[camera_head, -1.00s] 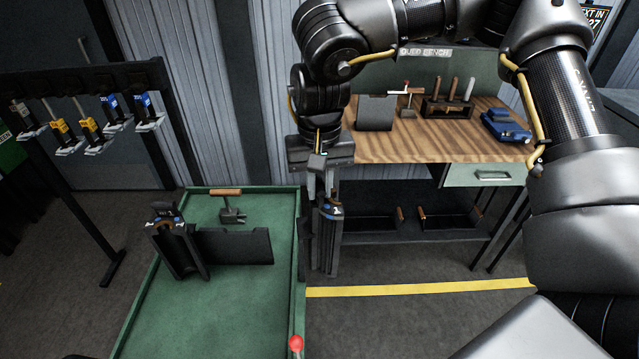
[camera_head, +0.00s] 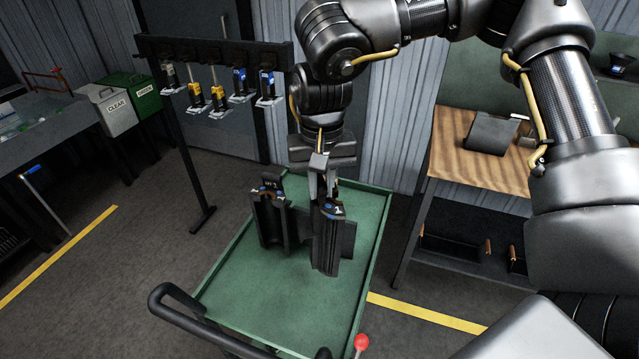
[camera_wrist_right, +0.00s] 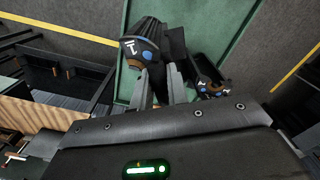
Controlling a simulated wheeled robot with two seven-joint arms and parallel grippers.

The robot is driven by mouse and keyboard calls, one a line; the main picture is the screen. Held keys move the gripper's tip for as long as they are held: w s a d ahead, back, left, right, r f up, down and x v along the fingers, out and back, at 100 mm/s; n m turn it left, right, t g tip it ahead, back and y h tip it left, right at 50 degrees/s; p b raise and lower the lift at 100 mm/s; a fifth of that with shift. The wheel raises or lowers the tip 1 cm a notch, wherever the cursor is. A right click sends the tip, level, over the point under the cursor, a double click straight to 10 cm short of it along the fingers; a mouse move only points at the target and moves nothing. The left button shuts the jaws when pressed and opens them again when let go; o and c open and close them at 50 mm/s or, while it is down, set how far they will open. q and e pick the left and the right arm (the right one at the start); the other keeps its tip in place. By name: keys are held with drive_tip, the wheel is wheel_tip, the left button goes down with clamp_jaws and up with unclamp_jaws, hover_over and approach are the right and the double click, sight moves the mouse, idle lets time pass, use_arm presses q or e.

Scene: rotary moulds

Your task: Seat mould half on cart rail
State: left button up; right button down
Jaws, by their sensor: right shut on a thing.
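My right gripper (camera_head: 319,172) is shut on a dark mould half (camera_head: 327,238) marked 1 and holds it upright, in front of the cart rail in the head view. The rail (camera_head: 300,226) is a dark upright slab on the green cart (camera_head: 285,305), partly hidden by the held half. I cannot tell whether the two touch. Another mould half (camera_head: 268,217) stands at the rail's left end. In the right wrist view the gripper fingers (camera_wrist_right: 161,86) are on the held half (camera_wrist_right: 140,50), and the other half (camera_wrist_right: 208,82) is to the right. My left gripper is out of view.
The cart has a black handle (camera_head: 205,326) and a red knob (camera_head: 361,342) at its near end. Its near deck is clear. A rack (camera_head: 215,50) with hanging clamps stands behind left. A wooden bench (camera_head: 460,145) is at the right.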

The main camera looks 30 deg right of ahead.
drive_tip(key=shift+w+a+r, duration=0.15)
drive_tip(key=shift+a+r, duration=0.05)
drive_tip(key=shift+a, duration=0.05)
drive_tip(key=shift+w+d+r+m+p, duration=0.1)
drive_tip(key=shift+w+r+m+p, duration=0.15)
drive_tip(key=shift+m+p, duration=0.35)
drive_tip(key=w+d+r+m+p, duration=0.1)
drive_tip(key=w+d+m+p, duration=0.1)
drive_tip(key=m+p, duration=0.4)
drive_tip(key=w+d+r+m+p, duration=0.2)
drive_tip(key=m+p, duration=0.5)
drive_tip(key=m, duration=0.9)
drive_tip(key=shift+w+d+r+m, duration=0.25)
drive_tip(key=shift+w+d+m, duration=0.15)
drive_tip(key=shift+w+d, duration=0.5)
drive_tip(key=shift+w+a+f, duration=0.1)
